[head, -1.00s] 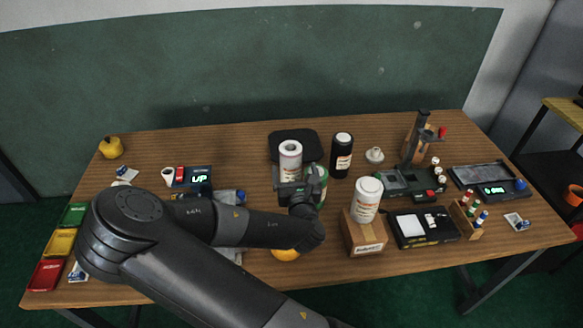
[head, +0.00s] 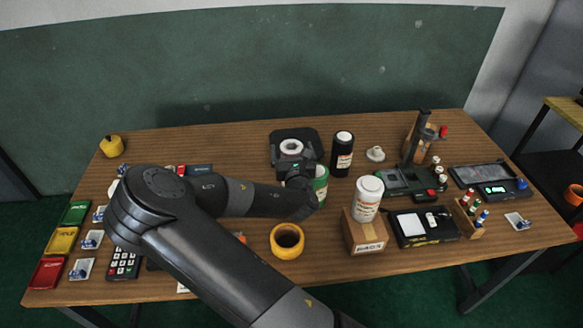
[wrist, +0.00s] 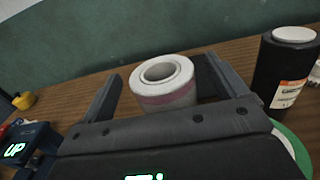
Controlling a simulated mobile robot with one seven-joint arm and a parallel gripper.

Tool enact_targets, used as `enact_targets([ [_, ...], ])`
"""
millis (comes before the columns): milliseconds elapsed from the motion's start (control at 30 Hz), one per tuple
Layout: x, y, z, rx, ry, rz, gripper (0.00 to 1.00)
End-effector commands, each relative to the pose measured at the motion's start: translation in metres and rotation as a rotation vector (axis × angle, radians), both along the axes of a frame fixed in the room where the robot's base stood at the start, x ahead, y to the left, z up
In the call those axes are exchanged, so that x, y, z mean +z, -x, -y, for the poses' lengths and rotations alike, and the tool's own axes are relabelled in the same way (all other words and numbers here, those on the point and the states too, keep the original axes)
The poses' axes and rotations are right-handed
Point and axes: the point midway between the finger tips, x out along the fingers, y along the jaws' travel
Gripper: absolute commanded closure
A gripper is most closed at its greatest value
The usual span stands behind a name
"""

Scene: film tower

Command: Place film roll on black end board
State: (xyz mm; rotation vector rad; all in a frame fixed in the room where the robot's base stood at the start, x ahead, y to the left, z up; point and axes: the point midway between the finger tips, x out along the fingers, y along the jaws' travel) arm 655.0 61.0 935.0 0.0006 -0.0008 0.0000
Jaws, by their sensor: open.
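The film roll (head: 291,147), white with a pinkish band and a hollow core, stands upright at the black end board (head: 283,135) at the back middle of the table. In the wrist view the roll (wrist: 163,88) is between the fingers of my gripper (wrist: 162,70), with a gap visible on each side. My gripper (head: 292,167) is open, on the near side of the roll in the head view. The roll's base is hidden behind my gripper, so its contact with the board is not clear.
A black bottle (head: 342,155) stands right of the board. A white jar (head: 368,190) stands on a wooden box (head: 364,232). A yellow ring (head: 287,241) lies in front. The table's back left is mostly clear.

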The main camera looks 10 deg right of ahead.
Motion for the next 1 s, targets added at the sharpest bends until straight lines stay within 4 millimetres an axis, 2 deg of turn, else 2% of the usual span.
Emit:
enact_targets([
  [100, 0.001, -0.019, 0.001, 0.001, 0.000, 0.001, 0.10],
  [200, 0.001, -0.030, 0.002, 0.000, 0.000, 0.000, 0.10],
  [500, 0.001, -0.034, 0.001, 0.001, 0.001, 0.000, 0.10],
  [1000, 0.001, -0.034, 0.001, 0.001, 0.001, 0.000, 0.51],
])
